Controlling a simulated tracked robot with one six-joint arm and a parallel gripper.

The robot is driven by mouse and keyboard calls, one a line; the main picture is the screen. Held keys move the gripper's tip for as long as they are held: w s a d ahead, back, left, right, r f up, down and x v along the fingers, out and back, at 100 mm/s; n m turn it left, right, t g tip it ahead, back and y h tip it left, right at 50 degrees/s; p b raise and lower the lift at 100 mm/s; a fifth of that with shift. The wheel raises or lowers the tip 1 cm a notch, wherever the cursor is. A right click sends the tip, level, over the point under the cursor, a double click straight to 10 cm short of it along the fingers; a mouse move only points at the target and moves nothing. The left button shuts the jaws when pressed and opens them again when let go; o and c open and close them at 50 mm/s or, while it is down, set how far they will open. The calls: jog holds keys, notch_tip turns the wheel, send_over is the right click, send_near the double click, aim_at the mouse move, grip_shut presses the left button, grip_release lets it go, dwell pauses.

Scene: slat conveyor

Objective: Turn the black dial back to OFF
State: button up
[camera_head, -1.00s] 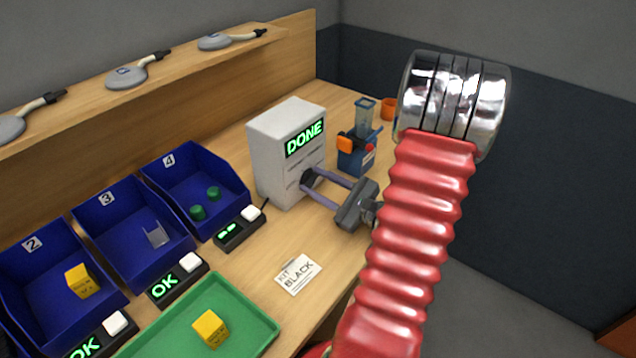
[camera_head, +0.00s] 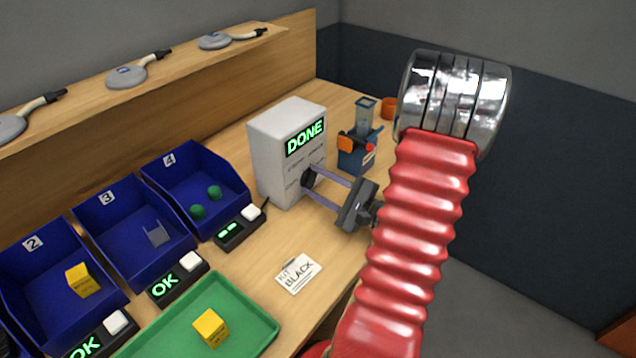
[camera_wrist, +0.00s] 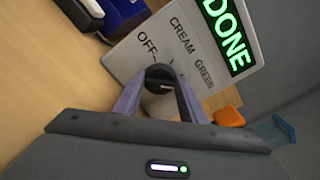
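The black dial (camera_head: 308,179) is on the front of the white box (camera_head: 262,160). In the wrist view the dial (camera_wrist: 160,77) shows between the fingertips, below the printed words OFF, CREAM and GREEN. A small pale mark shows on the dial, but I cannot tell for sure which word it points to. My gripper (camera_head: 312,181) faces the box with its two purple fingers apart, one to each side of the dial. In the wrist view my gripper (camera_wrist: 161,82) looks open, with no clear contact on the dial.
The box's screen (camera_head: 305,138) reads DONE in green. A blue device (camera_head: 350,160) with orange and red parts stands just right of the box. Blue bins (camera_head: 175,185), a green tray (camera_head: 262,335) and a KIT BLACK card (camera_head: 298,273) lie to the left and front.

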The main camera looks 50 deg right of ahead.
jog(key=o, duration=0.4)
jog(key=shift+s, duration=0.15)
jog(key=shift+s+d, duration=0.2)
jog(key=shift+s, duration=2.05)
jog(key=shift+s+d, duration=0.15)
jog(key=shift+s, duration=2.1)
jog(key=shift+s+d, duration=0.2)
jog(key=shift+s, duration=2.05)
